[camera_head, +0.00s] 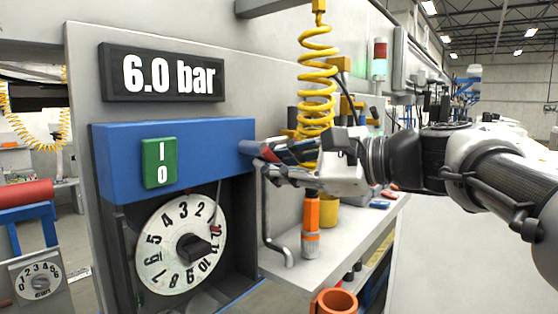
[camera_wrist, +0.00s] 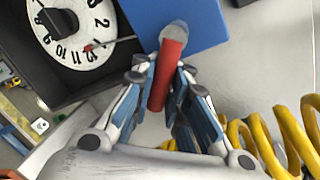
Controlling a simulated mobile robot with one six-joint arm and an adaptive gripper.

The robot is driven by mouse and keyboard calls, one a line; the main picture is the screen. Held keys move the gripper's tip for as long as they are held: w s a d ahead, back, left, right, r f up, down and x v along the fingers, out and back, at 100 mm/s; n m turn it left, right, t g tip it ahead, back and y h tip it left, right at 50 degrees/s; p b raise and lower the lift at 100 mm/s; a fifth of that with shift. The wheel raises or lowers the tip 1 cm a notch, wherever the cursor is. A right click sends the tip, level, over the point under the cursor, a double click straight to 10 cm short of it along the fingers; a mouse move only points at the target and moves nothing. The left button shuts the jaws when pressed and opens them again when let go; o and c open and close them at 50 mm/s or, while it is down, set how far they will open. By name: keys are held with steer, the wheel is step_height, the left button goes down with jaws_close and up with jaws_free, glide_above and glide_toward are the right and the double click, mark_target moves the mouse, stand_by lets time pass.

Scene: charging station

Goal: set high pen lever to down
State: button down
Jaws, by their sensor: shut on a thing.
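The lever is a red cylinder (camera_wrist: 168,78) with a round grey end piece, at the edge of the blue box in the wrist view. My gripper (camera_wrist: 168,95) has its blue-padded fingers on either side of the red lever and is shut on it. In the head view my gripper (camera_head: 268,152) is at the right side of the blue box (camera_head: 212,155), reaching in from the right. The fingers hide most of the lever there.
A white numbered dial (camera_head: 163,250) with a black knob sits below the box. A display (camera_head: 162,75) above reads 6.0 bar. A coiled yellow hose (camera_head: 317,75) hangs close behind my gripper. A bent grey pipe (camera_head: 268,215) and an orange bottle (camera_head: 311,225) stand below it.

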steer(key=shift+f, duration=0.1)
stand_by(0.3)
steer(key=c, duration=2.1)
jaws_free()
steer(key=shift+o, duration=1.4)
steer(key=shift+s+d, duration=0.25)
steer(key=shift+d, duration=0.1)
steer(key=shift+o, duration=1.2)
steer(key=shift+w+a, duration=0.15)
steer(key=shift+a, duration=0.05)
steer(key=v, duration=1.2)
